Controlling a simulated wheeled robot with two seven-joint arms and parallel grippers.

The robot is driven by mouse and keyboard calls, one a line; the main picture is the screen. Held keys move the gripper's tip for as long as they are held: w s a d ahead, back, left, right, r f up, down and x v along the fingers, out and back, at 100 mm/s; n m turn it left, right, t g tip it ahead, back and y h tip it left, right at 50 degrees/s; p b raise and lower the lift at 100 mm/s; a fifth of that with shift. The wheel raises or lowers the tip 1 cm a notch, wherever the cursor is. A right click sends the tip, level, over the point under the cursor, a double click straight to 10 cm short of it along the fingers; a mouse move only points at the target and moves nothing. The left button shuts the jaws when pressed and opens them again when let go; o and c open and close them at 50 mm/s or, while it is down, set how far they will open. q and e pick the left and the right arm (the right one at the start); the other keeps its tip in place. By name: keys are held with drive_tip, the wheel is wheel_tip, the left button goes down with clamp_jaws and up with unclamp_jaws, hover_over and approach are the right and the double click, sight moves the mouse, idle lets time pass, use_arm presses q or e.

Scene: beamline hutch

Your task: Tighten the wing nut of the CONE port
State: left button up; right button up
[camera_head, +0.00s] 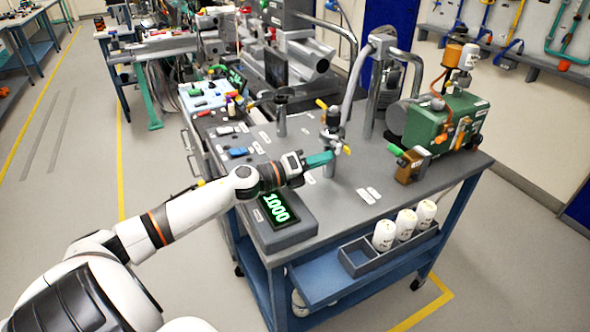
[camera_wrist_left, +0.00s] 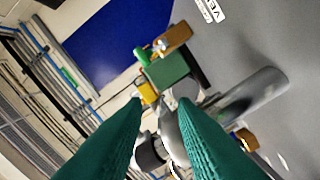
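A metal post (camera_head: 331,132) with yellow handles stands on the grey cart top, in front of my left gripper. My left gripper (camera_head: 331,157) has green fingers and reaches this post from the left, at mid height. In the left wrist view the two fingers (camera_wrist_left: 160,102) stand apart, with grey metal fittings (camera_wrist_left: 168,125) showing between and beyond them. I cannot tell whether they touch the fittings. A yellow wing-like part (camera_head: 346,150) sticks out on the post's right side. No CONE label is readable, so I cannot confirm which part is the wing nut. My right gripper is out of view.
A green pump box (camera_head: 446,122) and a brown block (camera_head: 408,168) stand on the right of the cart. A curved metal pipe (camera_head: 356,82) rises behind the post. White bottles (camera_head: 406,222) stand on the lower shelf.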

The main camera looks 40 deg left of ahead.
use_arm(q)
drive_tip(key=b+v, duration=0.1)
drive_tip(key=v, duration=0.7)
drive_tip(key=shift+f, duration=0.15)
drive_tip(key=shift+s+a, duration=0.25)
drive_tip(key=shift+s, duration=0.4)
